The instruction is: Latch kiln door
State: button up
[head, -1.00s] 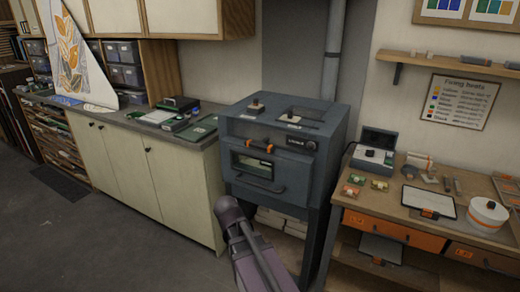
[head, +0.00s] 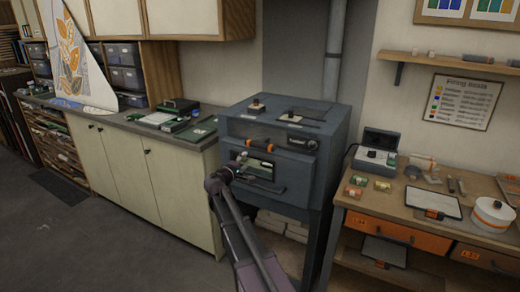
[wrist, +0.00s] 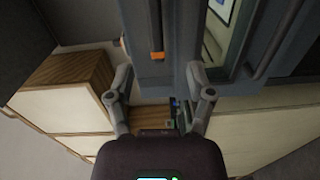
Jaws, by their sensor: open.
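The blue-grey kiln (head: 300,135) stands in the middle of the head view. Its front door, with a small window (head: 262,168) and a bar handle (head: 280,188), looks flush with the front. An orange-marked latch (head: 258,145) lies roughly level just above the window. My gripper (head: 240,158) is in front of the door's left part, below and left of the latch, partly covering the window's left side. In the wrist view my gripper (wrist: 160,75) is open and empty. An orange latch part (wrist: 157,56) shows between and beyond its fingertips.
A counter (head: 85,108) with cream cupboards adjoins the kiln on the left. A wooden workbench (head: 395,205) with orange drawers, a grey device (head: 375,158) and a white round pot (head: 488,214) stands on the right. The floor in front is clear.

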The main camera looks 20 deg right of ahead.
aim_at(258, 147)
jog(key=shift+w+r, duration=0.25)
jog(key=shift+w, duration=0.1)
jog(key=x, duration=1.3)
jog(key=shift+w+d+r, duration=0.15)
jog(key=shift+w+r, duration=0.1)
jog(key=shift+w, duration=0.1)
jog(key=shift+c, duration=0.2)
grip_shut()
